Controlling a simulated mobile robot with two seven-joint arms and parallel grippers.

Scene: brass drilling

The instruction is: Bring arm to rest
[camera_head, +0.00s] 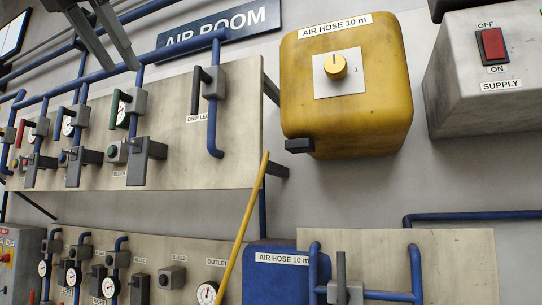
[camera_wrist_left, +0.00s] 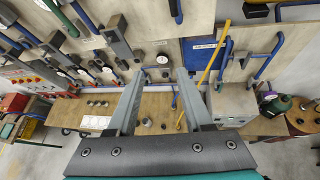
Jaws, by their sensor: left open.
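My left gripper (camera_head: 108,38) comes in at the top left of the head view, in front of the panel with pipes and valves. Its two grey fingers are apart with nothing between them. In the left wrist view the open fingers of the left gripper (camera_wrist_left: 158,80) reach forward over a lower bench, and they hold nothing. My right gripper is in neither view.
A yellow air hose box (camera_head: 346,85) with a knob hangs right of the valve panel (camera_head: 235,130). A grey supply box (camera_head: 485,75) with a red switch is at the far right. A yellow hose (camera_head: 243,225) runs down beside a blue box (camera_head: 270,280).

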